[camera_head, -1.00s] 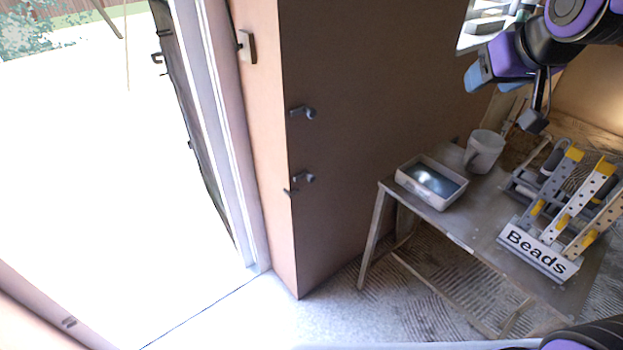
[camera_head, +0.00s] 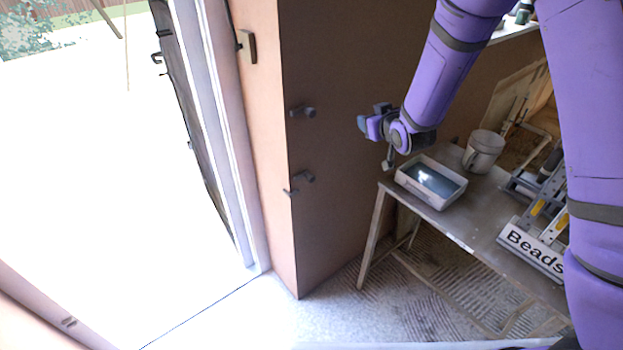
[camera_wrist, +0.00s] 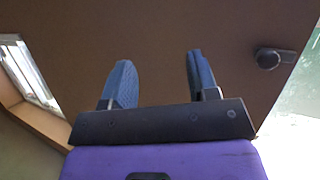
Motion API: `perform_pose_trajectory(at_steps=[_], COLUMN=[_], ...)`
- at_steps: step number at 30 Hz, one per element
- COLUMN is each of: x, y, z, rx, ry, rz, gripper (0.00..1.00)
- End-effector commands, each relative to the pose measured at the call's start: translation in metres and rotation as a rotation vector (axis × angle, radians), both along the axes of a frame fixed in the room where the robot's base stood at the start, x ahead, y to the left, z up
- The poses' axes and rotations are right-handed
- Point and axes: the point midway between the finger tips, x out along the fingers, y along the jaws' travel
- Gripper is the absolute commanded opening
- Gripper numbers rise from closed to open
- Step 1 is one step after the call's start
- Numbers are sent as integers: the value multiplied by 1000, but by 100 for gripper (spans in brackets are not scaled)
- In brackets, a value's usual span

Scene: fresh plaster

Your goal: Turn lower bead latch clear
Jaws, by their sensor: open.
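The lower bead latch (camera_head: 303,178) is a small dark grey turn-handle low on the brown panel, near its left edge. An upper latch (camera_head: 303,112) of the same kind sits above it. My gripper (camera_head: 364,125) is right of both latches in the head view, at about the upper latch's height in the picture, apart from both. In the wrist view my gripper (camera_wrist: 160,68) has its two blue fingers spread with nothing between them. One dark latch (camera_wrist: 270,58) shows right of the fingers near the panel edge; I cannot tell which one it is.
My arm hides part of the rack. A bright doorway (camera_head: 120,180) opens at left. The panel between gripper and latches is clear.

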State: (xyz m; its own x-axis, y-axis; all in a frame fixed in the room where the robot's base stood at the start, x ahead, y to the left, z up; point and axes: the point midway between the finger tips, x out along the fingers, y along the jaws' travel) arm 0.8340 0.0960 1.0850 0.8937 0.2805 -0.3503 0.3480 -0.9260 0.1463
Motion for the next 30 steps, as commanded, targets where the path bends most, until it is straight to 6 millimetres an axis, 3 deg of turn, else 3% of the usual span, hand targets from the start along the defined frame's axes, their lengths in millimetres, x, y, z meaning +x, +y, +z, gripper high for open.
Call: perform_pose_trajectory(at_steps=[1, 8, 18, 24, 30], x=[2, 0, -35, -58, -64], y=[9, 43, 81, 90, 94], z=[-19, -85, -180, -214, -223], rx=[-4, 3, 41, 70, 82], ry=[-17, -130, -287, -346, -368], rz=[23, 130, 309, 386, 411], gripper=[54, 54, 54, 54, 54])
